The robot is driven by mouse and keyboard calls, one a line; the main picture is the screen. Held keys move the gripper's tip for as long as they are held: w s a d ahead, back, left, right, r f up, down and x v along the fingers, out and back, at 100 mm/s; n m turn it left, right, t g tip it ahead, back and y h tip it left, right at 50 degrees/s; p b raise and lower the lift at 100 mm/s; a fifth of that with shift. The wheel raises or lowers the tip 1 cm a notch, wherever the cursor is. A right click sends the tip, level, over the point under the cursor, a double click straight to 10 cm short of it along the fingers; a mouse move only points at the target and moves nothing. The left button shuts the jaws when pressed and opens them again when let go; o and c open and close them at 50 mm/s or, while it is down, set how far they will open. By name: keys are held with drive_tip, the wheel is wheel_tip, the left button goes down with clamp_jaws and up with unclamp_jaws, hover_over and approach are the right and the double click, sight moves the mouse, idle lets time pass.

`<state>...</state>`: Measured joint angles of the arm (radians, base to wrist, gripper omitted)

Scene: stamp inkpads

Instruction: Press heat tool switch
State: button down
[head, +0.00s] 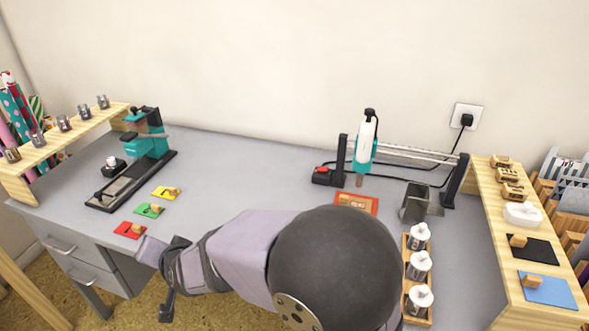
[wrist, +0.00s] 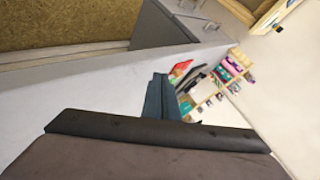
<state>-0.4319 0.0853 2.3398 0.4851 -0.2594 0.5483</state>
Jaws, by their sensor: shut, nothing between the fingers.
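The heat tool (head: 366,143), white and teal with a black cord at its top, stands upright on a rail frame at the right of the desk in the head view. A black box with a red switch (head: 321,168) sits at its left foot. My gripper (wrist: 160,78) shows in the wrist view as dark blue fingers held together, with nothing between them. My arm reaches left along the front of the desk in the head view, well apart from the heat tool and switch. The fingertips are hard to make out in the head view.
Red (head: 130,230), green (head: 149,210) and yellow (head: 166,193) inkpads lie left, beside a teal press (head: 147,145). Metal holder (head: 420,204) and white-lidded jars (head: 419,267) stand right. The desk's middle is clear.

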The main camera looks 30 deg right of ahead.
sight(321, 178)
drive_tip(key=w+d, duration=0.1)
drive_tip(key=d, duration=0.1)
drive_tip(key=w+d+r+t+h, duration=0.1)
drive_tip(key=w+d, duration=0.1)
drive_tip(key=d, duration=0.1)
drive_tip(key=w+d+h, duration=0.1)
drive_tip(key=d, duration=0.1)
drive_tip(key=shift+w+d+r, duration=0.2)
drive_tip(key=shift+w+r, duration=0.1)
drive_tip(key=shift+r, duration=0.05)
drive_tip(key=w+d+h, duration=0.1)
drive_tip(key=d, duration=0.3)
drive_tip(key=w+d+r+t+h, duration=0.1)
drive_tip(key=d+h, duration=0.1)
drive_tip(key=d, duration=0.2)
drive_tip(key=w+d+r+h+b, duration=0.1)
drive_tip(key=d, duration=0.3)
drive_tip(key=shift+d+r+h, duration=0.1)
drive_tip(key=shift+r+h, duration=0.15)
drive_tip(key=shift+h, duration=0.15)
drive_tip(key=s+d+r+g+h, duration=0.1)
drive_tip(key=s+d+h, duration=0.1)
drive_tip(key=d, duration=0.8)
drive_tip(key=s+d+r+g+h, duration=0.1)
drive_tip(key=d+h, duration=0.4)
drive_tip(key=d, duration=0.4)
drive_tip(key=shift+s+d+r+b, duration=0.3)
drive_tip(key=shift+s+d+r, duration=0.05)
drive_tip(key=shift+r, duration=0.05)
